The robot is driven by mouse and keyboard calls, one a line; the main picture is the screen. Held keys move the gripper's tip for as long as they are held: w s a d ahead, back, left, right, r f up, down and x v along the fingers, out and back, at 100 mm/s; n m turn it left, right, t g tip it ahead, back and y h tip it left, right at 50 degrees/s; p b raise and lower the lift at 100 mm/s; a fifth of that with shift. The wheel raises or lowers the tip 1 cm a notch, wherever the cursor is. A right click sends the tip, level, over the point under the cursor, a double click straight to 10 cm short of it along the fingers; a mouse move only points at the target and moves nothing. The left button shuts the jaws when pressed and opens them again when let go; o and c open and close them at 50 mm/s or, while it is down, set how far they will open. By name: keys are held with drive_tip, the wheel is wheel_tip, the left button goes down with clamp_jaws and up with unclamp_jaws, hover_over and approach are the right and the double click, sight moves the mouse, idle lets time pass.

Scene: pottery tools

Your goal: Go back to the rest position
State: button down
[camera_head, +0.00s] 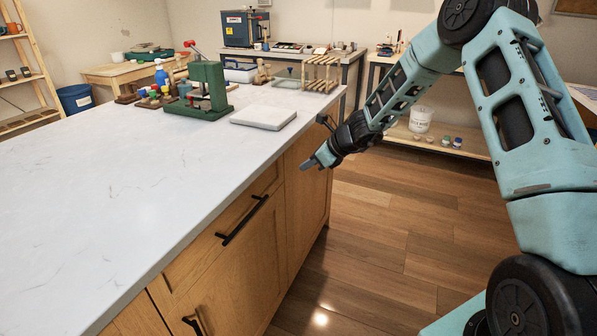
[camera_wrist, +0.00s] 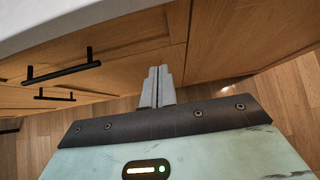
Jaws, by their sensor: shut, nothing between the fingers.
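My gripper (camera_head: 309,165) hangs beside the right edge of the white-topped counter, in front of its wooden cabinet side and below the level of the top. In the wrist view the two grey fingers (camera_wrist: 158,84) lie together, shut, with nothing between them. The fingers point at the wooden cabinet front; I cannot tell how wide the gap to it is. My teal arm reaches in from the right of the head view.
The counter (camera_head: 130,190) has a wide clear top. Black handles (camera_head: 242,221) stick out from the cabinet. Wooden floor (camera_head: 390,230) is open to the right.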

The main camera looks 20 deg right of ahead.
drive_tip(key=s+a+r+n+g+p, duration=0.1)
drive_tip(key=s+a+r+n+g, duration=0.1)
drive_tip(key=s+a+r+n, duration=0.4)
drive_tip(key=s+a+r+n+g, duration=0.1)
drive_tip(key=s+a+n+g, duration=0.1)
drive_tip(key=s+a+n, duration=0.4)
drive_tip(key=s+a+r+n+g+p, duration=0.15)
drive_tip(key=s+a+r+n, duration=0.25)
drive_tip(key=s+a, duration=0.4)
drive_tip(key=s+r+n+g+h, duration=0.1)
drive_tip(key=s+r+n+h, duration=0.2)
drive_tip(key=s+n, duration=1.6)
drive_tip(key=s+h, duration=0.2)
drive_tip(key=s, duration=0.3)
drive_tip(key=shift+r+n+h+p, duration=0.2)
drive_tip(key=shift+n+h+p, duration=0.1)
drive_tip(key=shift+g, duration=0.25)
